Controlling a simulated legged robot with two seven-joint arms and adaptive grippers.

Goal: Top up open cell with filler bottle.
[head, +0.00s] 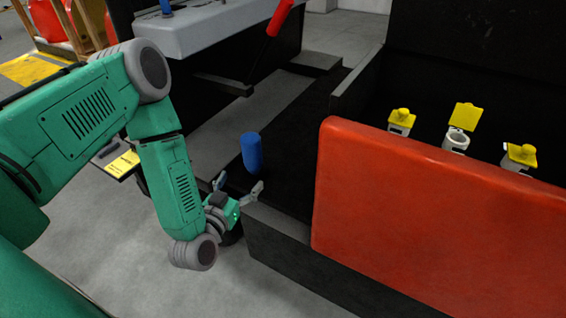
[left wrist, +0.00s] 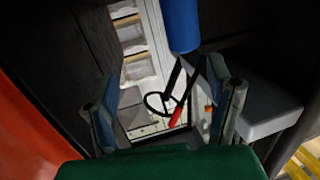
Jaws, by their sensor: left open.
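The blue filler bottle (head: 251,152) stands upright on a dark ledge left of the red panel. My left gripper (head: 239,186) is open and empty, just in front of the bottle, with its fingers spread towards it. In the left wrist view the bottle (left wrist: 180,24) shows at the top, beyond the open fingers (left wrist: 165,100) and not between them. The open cell (head: 456,139) is the middle white cell behind the red panel; its yellow lid (head: 465,116) is raised. The cells on its left (head: 401,121) and right (head: 519,155) have yellow caps down. My right gripper is not in view.
The red panel (head: 430,215) stands between my left gripper and the cells. A dark wall (head: 358,85) rises beyond the ledge. A grey console (head: 215,27) with a red-handled lever (head: 279,18) is at the back. Grey floor (head: 220,285) is clear in front.

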